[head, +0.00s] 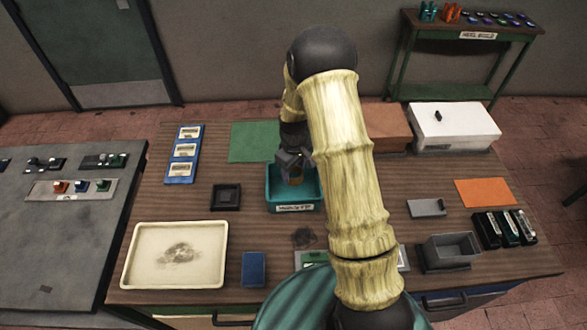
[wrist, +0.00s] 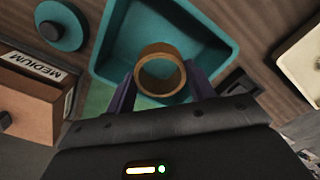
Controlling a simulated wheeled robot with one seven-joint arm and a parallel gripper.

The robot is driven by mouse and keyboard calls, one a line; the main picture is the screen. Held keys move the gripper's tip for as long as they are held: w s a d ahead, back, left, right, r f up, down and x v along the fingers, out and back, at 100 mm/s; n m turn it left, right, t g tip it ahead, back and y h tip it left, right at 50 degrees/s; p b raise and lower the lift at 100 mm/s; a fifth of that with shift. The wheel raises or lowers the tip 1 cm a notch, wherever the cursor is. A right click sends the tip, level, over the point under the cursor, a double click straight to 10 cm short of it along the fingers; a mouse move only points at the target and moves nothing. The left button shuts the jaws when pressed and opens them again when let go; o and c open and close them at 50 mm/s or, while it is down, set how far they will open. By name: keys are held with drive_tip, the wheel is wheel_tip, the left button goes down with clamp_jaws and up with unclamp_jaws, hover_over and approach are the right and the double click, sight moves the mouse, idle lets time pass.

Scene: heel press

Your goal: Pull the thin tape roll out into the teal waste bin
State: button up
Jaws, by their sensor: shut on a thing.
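My gripper (wrist: 160,82) is shut on the thin tape roll (wrist: 160,54), a tan-brown ring held between the two fingertips in the wrist view. In the head view my gripper (head: 294,178) is over the teal waste bin (head: 296,207), with a small brown bit of the roll showing beneath it. The teal waste bin also shows in the wrist view (wrist: 222,40), behind the roll. The roll is above the bin floor or inside its walls; I cannot tell how high. My arm hides the area right of the bin.
A green mat (head: 254,142) lies behind the bin. A small black tray (head: 226,197) stands to its left, and a cream tray (head: 176,256) at front left. A grey open box (head: 450,250) and white box (head: 453,126) stand at right. A teal round thing (wrist: 62,26) shows beside the bin.

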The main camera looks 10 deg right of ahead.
drive_tip(key=shift+f+b, duration=2.95)
drive_tip(key=shift+f, duration=1.35)
drive_tip(key=o, duration=1.3)
drive_tip(key=shift+r, duration=0.15)
wheel_tip(320, 180, up, 11)
drive_tip(key=p, duration=0.7)
idle(1.4)
